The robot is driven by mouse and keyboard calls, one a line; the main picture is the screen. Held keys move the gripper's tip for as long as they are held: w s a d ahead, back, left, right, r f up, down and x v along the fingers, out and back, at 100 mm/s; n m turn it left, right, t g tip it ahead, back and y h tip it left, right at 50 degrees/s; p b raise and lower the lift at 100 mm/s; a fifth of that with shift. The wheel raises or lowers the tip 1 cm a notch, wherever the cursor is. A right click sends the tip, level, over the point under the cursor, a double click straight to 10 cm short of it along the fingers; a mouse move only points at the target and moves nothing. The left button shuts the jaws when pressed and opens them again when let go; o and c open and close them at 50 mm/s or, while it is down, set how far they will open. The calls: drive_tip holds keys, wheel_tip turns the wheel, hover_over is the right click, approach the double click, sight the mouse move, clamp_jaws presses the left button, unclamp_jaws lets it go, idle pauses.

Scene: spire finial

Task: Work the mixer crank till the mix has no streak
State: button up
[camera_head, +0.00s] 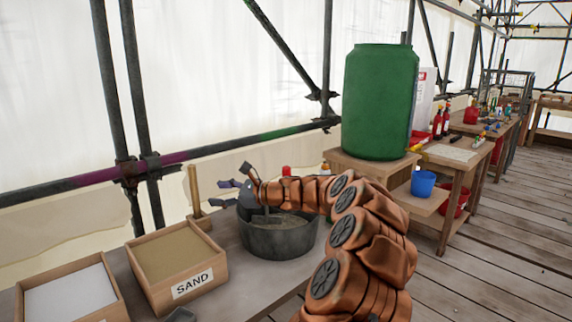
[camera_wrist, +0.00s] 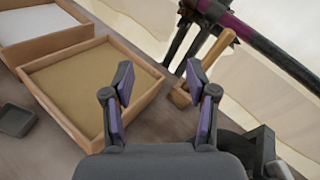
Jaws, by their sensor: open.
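The mixer is a dark grey round tub (camera_head: 278,238) on the bench in the head view. Pale grey mix (camera_head: 285,221) shows inside, partly hidden behind my arm; I cannot tell whether it has streaks. My gripper (camera_head: 226,193) is at the tub's left side, above the bench, with its purple-padded fingers apart. In the wrist view my gripper (camera_wrist: 162,100) is open and empty between the fingertips. A dark mixer part (camera_wrist: 262,150) shows at the lower right there, beside the gripper. I cannot make out the crank clearly.
A sand box (camera_head: 178,262) and a box of white material (camera_head: 75,295) stand left of the tub. An upright wooden handle (camera_head: 194,190) stands behind the sand. A green barrel (camera_head: 380,102) and blue bucket (camera_head: 423,184) are right. Scaffold poles (camera_head: 130,172) run behind the bench.

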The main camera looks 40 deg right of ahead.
drive_tip(key=s+d+m+t+h+p, duration=0.1)
drive_tip(key=d+m+t+h, duration=0.4)
drive_tip(key=d, duration=1)
drive_tip(key=m+g+h+p, duration=0.1)
drive_tip(key=m+h, duration=0.3)
drive_tip(key=m, duration=0.2)
approach(289, 172)
drive_tip(key=w, duration=0.4)
drive_tip(key=shift+d+r, duration=0.15)
drive_tip(key=shift+d, duration=0.25)
drive_tip(key=shift+w+p, duration=0.55)
drive_tip(key=shift+w, duration=3.25)
clamp_jaws()
drive_tip(key=shift+a, duration=0.15)
